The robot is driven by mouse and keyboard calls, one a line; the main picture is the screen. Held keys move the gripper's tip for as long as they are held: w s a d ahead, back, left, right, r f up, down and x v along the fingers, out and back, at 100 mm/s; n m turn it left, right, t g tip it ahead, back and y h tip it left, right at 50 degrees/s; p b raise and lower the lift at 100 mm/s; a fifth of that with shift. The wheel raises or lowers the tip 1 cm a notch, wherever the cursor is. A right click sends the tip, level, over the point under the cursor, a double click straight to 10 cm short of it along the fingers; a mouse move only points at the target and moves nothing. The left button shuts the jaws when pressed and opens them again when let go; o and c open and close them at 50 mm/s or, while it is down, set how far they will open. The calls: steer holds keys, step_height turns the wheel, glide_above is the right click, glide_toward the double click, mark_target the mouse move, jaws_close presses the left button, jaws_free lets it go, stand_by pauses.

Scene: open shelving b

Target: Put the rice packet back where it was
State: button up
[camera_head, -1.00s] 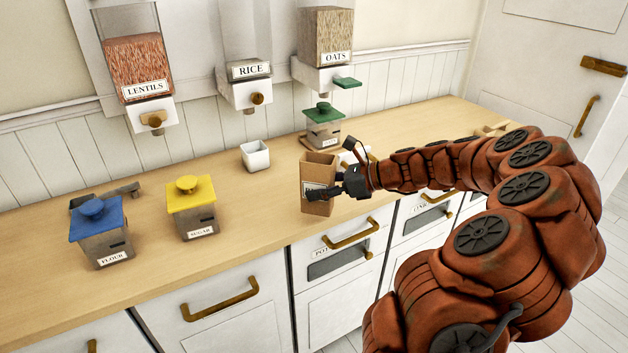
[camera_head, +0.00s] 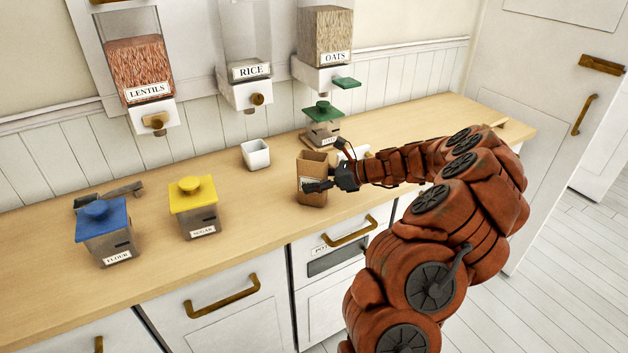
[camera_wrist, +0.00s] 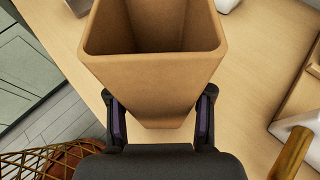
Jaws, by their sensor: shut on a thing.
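The rice packet is a tall, open-topped brown box (camera_head: 313,164) at the front part of the wooden counter, below the rice dispenser and slightly right of it. My gripper (camera_head: 318,186) reaches in from the right and is shut on the packet. In the wrist view the packet (camera_wrist: 152,68) stands between the two fingers, its open mouth toward the camera and its inside looking empty. Its label is mostly hidden by the gripper. I cannot tell whether its base touches the counter.
A small white cup (camera_head: 256,155) stands behind and left of the packet. A green-lidded canister (camera_head: 323,125) is behind it. Yellow-lidded sugar (camera_head: 196,210) and blue-lidded flour (camera_head: 105,235) canisters stand left. The rice dispenser (camera_head: 250,85) hangs on the wall. Bare counter (camera_head: 250,200) lies between.

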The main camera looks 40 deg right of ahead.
steer(key=shift+f, duration=0.2)
steer(key=o, duration=1.4)
steer(key=b+v, duration=0.2)
steer(key=v, duration=1)
steer(key=shift+b, duration=0.35)
